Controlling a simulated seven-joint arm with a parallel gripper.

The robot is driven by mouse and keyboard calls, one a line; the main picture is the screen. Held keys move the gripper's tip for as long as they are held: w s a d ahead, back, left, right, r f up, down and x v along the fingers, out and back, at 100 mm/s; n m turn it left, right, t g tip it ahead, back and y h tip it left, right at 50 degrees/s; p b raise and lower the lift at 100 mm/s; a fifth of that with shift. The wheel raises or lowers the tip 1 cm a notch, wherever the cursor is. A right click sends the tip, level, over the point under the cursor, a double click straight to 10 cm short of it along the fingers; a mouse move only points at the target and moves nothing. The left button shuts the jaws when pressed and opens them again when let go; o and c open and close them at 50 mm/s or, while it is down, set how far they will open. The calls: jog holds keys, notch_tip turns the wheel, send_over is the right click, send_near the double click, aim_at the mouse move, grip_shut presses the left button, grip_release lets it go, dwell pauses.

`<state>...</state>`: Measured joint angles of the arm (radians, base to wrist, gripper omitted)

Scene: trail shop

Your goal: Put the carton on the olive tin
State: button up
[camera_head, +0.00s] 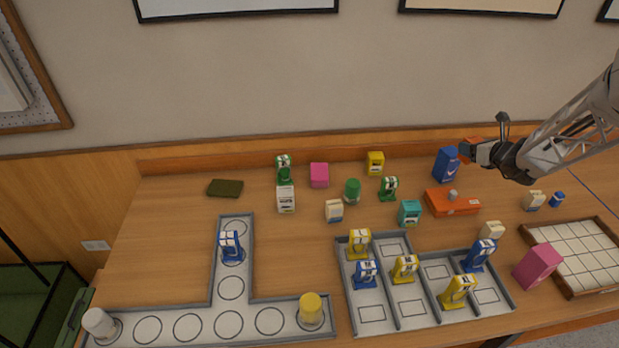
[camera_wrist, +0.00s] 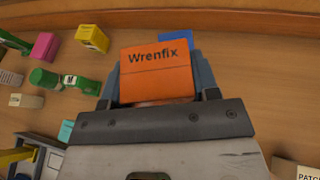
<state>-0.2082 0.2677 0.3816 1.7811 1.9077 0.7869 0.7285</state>
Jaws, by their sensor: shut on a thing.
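An orange carton labelled "Wrenfix" (camera_wrist: 157,72) is between the fingers of my gripper (camera_wrist: 157,85), which is shut on it. In the head view, my gripper (camera_head: 474,153) is at the back right, with a bit of the orange carton (camera_head: 470,145) showing at its tip. It is close to a blue box, and the gap between them is hard to judge. The olive tin (camera_head: 226,188) is a flat dark green block lying on the table at the back left, far from my gripper. Its top is bare.
The blue box (camera_head: 447,165) stands beside my gripper. An orange flat box (camera_head: 455,205) with a small round thing on top lies in front. Pink, green, white, yellow and teal items stand between my gripper and the olive tin. Grey divided trays (camera_head: 345,290) fill the front.

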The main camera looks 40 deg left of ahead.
jog(key=s+a+n+g+y, duration=0.1)
jog(key=s+a+n+g, duration=0.25)
jog(key=s+a, duration=1.1)
jog(key=s+a+n+g+y, duration=0.1)
jog(key=s+a+n+g, duration=0.25)
jog(key=s+a, duration=1.1)
jog(key=s+a+n+g+h, duration=0.1)
jog(key=s+a+n+g, duration=0.15)
jog(key=s+a, duration=0.8)
jog(key=s+a+n+g, duration=0.1)
jog(key=s+a+g, duration=0.2)
jog(key=s+a, duration=0.7)
jog(key=s+d+f, duration=0.3)
jog(key=f, duration=0.4)
jog(key=shift+s+f, duration=0.15)
jog(key=shift+f, duration=0.25)
jog(key=shift+a+n, duration=0.1)
jog(key=shift+n, duration=0.15)
jog(key=w+a, duration=0.2)
jog(key=a, duration=0.3)
jog(key=w+a+f, duration=0.1)
jog(key=w+a, duration=0.1)
jog(key=a, duration=0.2)
jog(key=w+a, duration=0.2)
jog(key=a, duration=0.3)
jog(key=shift+w+a+f, duration=0.25)
jog(key=shift+a, duration=0.05)
